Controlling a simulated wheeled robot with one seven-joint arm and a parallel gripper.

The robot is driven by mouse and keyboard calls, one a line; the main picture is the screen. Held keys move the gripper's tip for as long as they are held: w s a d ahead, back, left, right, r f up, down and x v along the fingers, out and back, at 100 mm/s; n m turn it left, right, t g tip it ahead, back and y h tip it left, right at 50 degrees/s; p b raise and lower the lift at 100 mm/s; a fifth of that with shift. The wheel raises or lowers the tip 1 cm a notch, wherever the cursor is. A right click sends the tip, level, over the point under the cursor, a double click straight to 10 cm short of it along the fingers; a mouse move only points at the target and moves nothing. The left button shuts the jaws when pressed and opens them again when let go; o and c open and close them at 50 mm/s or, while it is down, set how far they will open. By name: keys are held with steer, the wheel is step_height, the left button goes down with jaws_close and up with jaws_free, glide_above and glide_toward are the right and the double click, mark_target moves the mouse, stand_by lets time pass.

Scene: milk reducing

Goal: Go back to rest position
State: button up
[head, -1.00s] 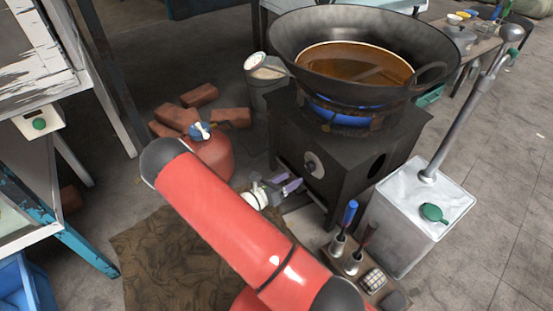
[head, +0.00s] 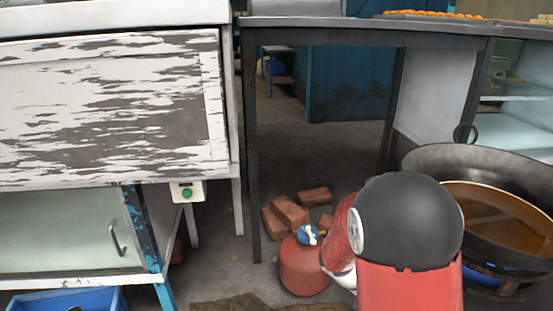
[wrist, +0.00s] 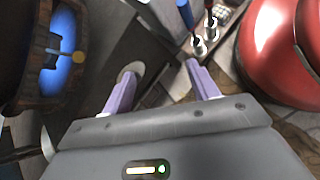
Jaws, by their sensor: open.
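My gripper (wrist: 160,85) shows in the wrist view with its two purple fingers apart and nothing between them. In the head view the gripper is hidden behind my red and black arm. The wok (head: 415,160) with brown liquid (head: 490,207) stands at the right edge of the head view, partly hidden by my arm. The blue burner flame (wrist: 62,48) shows at the left of the wrist view.
A red gas cylinder (head: 303,268) stands beside my arm, with several bricks (head: 290,211) behind it. A peeling white cabinet (head: 110,110) is at left above a blue crate (head: 70,300). A dark-legged table (head: 360,27) stands behind.

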steer(key=s+a+r+m+t+y+p, duration=0.1)
steer(key=s+a+r+m+t+y, duration=0.3)
steer(key=r, duration=0.5)
steer(key=s+a+r+m+t+y+p, duration=0.1)
steer(key=s+a+r+m+t+y, duration=0.3)
steer(key=r, duration=0.6)
steer(key=shift+s+a+r+m+y, duration=0.25)
steer(key=shift+s+a+m+y, duration=0.25)
steer(key=shift+s+a+m, duration=1.15)
steer(key=shift+s+a+n, duration=0.25)
steer(key=shift+s+n, duration=0.1)
steer(key=shift+s, duration=0.1)
